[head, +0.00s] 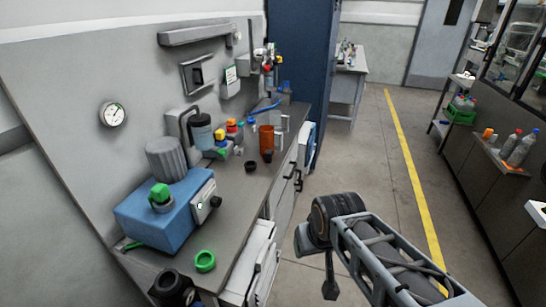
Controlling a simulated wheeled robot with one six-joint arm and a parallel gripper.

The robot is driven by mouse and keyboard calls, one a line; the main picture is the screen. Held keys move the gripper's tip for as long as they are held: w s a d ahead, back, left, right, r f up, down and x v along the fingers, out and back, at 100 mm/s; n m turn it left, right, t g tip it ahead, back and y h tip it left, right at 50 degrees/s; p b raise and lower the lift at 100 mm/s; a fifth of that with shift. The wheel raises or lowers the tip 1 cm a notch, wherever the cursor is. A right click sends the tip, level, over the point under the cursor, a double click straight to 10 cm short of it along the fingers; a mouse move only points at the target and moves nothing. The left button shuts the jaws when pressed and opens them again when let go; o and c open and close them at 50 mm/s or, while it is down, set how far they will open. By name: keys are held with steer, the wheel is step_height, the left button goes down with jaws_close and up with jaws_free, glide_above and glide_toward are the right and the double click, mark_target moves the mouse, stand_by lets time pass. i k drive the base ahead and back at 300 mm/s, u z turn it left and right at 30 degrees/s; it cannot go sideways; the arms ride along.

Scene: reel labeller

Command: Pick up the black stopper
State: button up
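A small black round piece (251,166), which looks like the black stopper, sits on the grey counter (228,210) beside the orange cup. It is small in the picture, so its exact shape is unclear. A larger black round part (172,288) stands at the counter's near end. My arm reaches in from the lower right, over the floor. The dark end of it, my gripper (318,264), hangs in front of the counter, well apart from the black piece. Its fingers are mostly hidden, and I cannot tell whether they are open or shut.
A blue machine (165,215) with a grey motor and a green ring (205,261) occupy the near counter. An orange cup (266,138) and several coloured valves stand behind the black piece. Open drawers (250,262) jut from the counter front. The floor aisle is clear.

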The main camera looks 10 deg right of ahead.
mark_target(268, 154)
steer(key=z, duration=1.05)
steer(key=i, duration=2.7)
steer(key=u, duration=4.4)
